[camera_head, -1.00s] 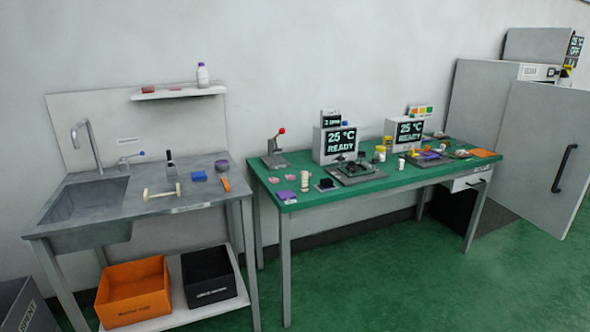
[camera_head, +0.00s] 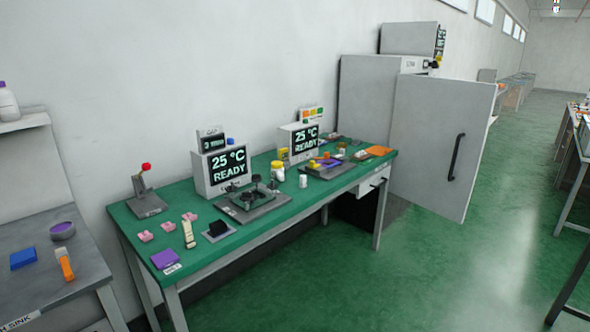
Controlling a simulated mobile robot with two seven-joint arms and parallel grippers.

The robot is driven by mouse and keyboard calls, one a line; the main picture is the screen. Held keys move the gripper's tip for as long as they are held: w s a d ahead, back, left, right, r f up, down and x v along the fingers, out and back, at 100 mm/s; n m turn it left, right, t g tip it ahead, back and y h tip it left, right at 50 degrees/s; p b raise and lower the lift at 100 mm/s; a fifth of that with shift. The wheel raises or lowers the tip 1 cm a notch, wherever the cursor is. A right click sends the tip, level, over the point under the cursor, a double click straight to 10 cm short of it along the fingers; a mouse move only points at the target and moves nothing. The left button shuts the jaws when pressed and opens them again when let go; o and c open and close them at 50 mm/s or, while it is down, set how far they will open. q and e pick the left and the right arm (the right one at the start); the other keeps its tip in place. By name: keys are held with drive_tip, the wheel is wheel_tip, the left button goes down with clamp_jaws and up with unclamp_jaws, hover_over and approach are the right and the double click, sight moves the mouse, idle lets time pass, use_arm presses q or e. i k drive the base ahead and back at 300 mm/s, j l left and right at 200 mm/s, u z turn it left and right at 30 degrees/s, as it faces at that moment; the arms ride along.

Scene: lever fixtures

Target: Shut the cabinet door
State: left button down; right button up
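The cabinet (camera_head: 368,97) is a tall grey box against the wall, beyond the far end of the green table. Its large pale grey door (camera_head: 428,140) stands swung open toward the room, showing a flat face. A black vertical bar handle (camera_head: 456,157) is near the door's right edge. The inside of the cabinet is hidden behind the door. Neither of my grippers shows in the head view.
A green-topped table (camera_head: 290,214) with display units and small items lies along the wall between me and the cabinet. A sink bench (camera_head: 50,285) is at the left. Green floor (camera_head: 400,280) is clear to the right of the table. More tables (camera_head: 572,165) stand at the far right.

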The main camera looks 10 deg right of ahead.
sight(440, 127)
drive_tip(key=i+l+z, duration=0.1)
drive_tip(key=i+z, duration=0.35)
drive_tip(key=i+j+z, duration=0.1)
drive_tip(key=i+z, duration=0.35)
drive_tip(key=i, duration=0.15)
drive_tip(key=i+j+z, duration=0.15)
drive_tip(key=i+z, duration=0.25)
drive_tip(key=i, duration=0.7)
drive_tip(key=i+l, duration=0.1)
drive_tip(key=i, duration=0.5)
drive_tip(key=i+l, duration=0.15)
drive_tip(key=i, duration=0.4)
